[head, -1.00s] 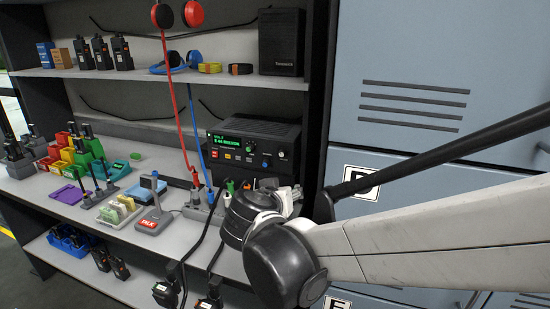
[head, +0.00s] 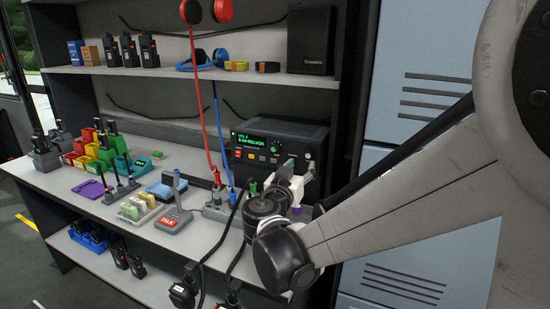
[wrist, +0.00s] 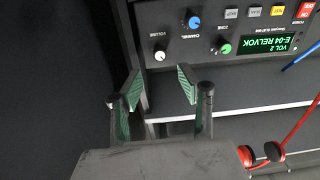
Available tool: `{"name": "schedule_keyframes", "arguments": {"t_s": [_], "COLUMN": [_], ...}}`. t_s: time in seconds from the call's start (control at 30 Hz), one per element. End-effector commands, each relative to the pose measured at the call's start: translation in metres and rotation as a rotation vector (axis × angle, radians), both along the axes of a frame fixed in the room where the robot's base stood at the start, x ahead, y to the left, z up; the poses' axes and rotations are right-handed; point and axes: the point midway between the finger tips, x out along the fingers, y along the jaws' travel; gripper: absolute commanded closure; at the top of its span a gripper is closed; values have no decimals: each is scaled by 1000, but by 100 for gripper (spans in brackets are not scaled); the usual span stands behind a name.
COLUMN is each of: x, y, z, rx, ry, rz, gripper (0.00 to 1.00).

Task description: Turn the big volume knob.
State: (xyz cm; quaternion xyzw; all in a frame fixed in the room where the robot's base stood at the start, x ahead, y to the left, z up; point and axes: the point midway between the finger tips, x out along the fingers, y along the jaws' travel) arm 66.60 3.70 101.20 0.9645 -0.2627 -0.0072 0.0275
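The black radio (head: 248,168) stands at the right of the desk. Its lit green display (wrist: 270,44) reads VOL 2 and E-04 RELVOK. In the wrist view, where the radio appears upside down, a white-capped knob (wrist: 160,56) sits beside the VOLUME label. A blue-capped knob (wrist: 194,23) sits by the CHANNEL label, and a green-capped knob (wrist: 226,48) is nearby. My gripper (wrist: 161,80) is open and empty, its fingertips apart from the white-capped knob, which lies roughly between them in the picture. In the head view my gripper (head: 289,172) hides the radio's right front.
A TALK desk microphone (head: 175,208) and a charger with cables (head: 222,205) stand on the desk near my arm. Red (head: 203,105) and blue cords hang from headsets. A speaker (head: 311,40) is on the shelf above. Blue lockers (head: 425,60) are at right.

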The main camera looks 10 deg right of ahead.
Motion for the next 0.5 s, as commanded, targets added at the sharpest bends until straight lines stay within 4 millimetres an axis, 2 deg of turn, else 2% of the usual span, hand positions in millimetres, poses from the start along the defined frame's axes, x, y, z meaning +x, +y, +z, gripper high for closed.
{"name": "schedule_keyframes", "arguments": {"t_s": [0.2,0.5], "x": [35,63], "y": [-21,-38], "z": [-1,0], "rx": [0,0], "ry": [1,1], "rz": [-3,-1], "gripper": [63,63]}}
